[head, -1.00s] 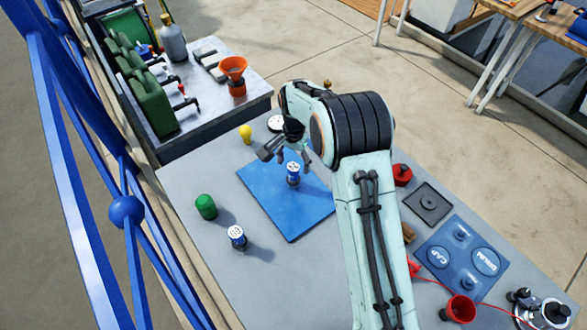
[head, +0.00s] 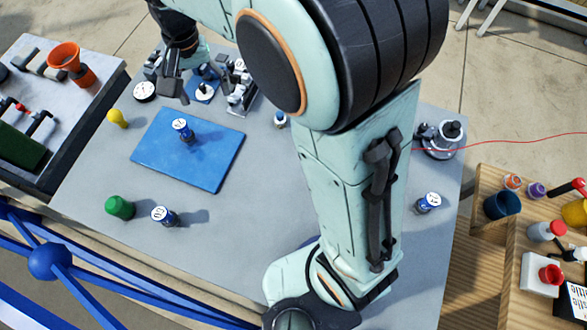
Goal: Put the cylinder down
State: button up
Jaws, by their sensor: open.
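A blue cylinder with a white marked top (head: 182,130) stands upright on the blue mat (head: 215,160). My gripper (head: 178,90) is open and empty, beyond the mat's far edge and apart from the cylinder. A similar blue-and-white cylinder (head: 163,217) stands on the grey table in front of the mat. Another (head: 428,203) stands to the right of my arm. My arm hides part of the table's middle and right.
A green knob-like piece (head: 119,207) and a yellow bulb-shaped piece (head: 117,118) flank the mat's left side. A round white-faced dial (head: 145,91) and metal fittings (head: 240,88) stand near my gripper. Blue railing (head: 50,262) runs along the near left.

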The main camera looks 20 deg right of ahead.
jog(key=s+d+n, duration=0.1)
jog(key=s+d, duration=0.2)
jog(key=s, duration=0.7)
jog(key=s+d+n, duration=0.2)
jog(key=s+d, duration=0.1)
jog(key=s, duration=0.8)
jog(key=shift+d+f+y, duration=0.2)
jog(key=shift+d+y, duration=0.1)
jog(key=shift+d, duration=0.05)
jog(key=shift+c, duration=0.3)
